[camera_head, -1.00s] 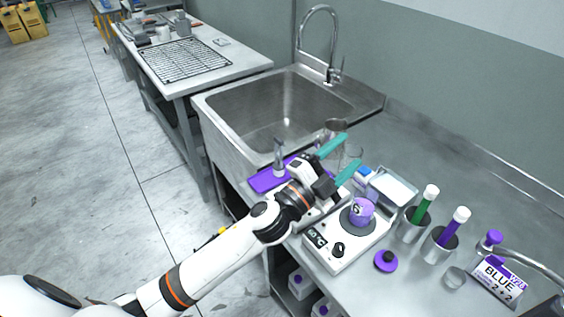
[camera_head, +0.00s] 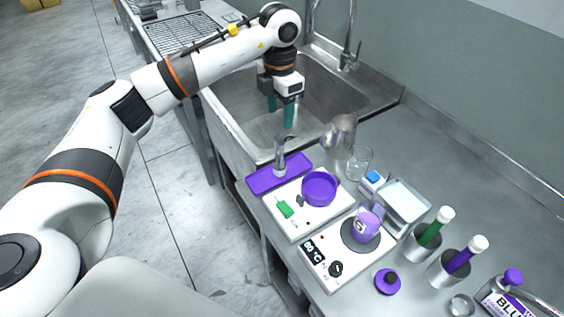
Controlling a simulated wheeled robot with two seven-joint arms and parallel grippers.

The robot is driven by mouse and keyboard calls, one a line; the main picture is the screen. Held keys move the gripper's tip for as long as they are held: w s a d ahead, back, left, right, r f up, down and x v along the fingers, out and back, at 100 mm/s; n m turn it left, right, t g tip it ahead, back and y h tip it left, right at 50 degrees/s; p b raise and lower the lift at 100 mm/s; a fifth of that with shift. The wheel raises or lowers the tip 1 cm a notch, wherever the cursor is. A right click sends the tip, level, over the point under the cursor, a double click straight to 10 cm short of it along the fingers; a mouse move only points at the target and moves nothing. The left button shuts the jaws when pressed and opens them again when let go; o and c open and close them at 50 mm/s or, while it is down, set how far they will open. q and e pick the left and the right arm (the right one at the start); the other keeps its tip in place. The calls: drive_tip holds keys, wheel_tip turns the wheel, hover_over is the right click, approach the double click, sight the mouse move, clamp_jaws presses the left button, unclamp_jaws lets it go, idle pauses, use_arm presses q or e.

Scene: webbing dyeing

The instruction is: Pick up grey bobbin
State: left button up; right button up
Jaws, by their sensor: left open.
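No object is clearly recognisable as the grey bobbin. A small grey upright piece (camera_head: 280,157) stands on a purple tray (camera_head: 262,181) at the near edge of the counter, and I cannot tell if it is a bobbin. My left gripper (camera_head: 280,114) points down over the steel sink (camera_head: 338,97), with its two teal fingers apart and nothing between them. It is above and behind the purple tray, apart from the grey piece. My right gripper is not in view.
A hotplate (camera_head: 323,262) bears a purple cup (camera_head: 367,225). A metal jug (camera_head: 340,132), a glass beaker (camera_head: 359,162) and a metal tray (camera_head: 405,203) stand behind. The faucet (camera_head: 348,58) rises behind the sink.

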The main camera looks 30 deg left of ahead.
use_arm(q)
drive_tip(key=p, duration=0.2)
hover_over(279, 154)
drive_tip(key=f, duration=0.6)
drive_tip(key=shift+w, duration=0.25)
drive_tip(key=f+p, duration=0.1)
drive_tip(key=f, duration=0.1)
drive_tip(key=f+p, duration=0.1)
drive_tip(key=f, duration=0.1)
drive_tip(key=shift+s+f, duration=0.2)
drive_tip(key=shift+f, duration=0.65)
drive_tip(key=shift+w, duration=0.1)
clamp_jaws()
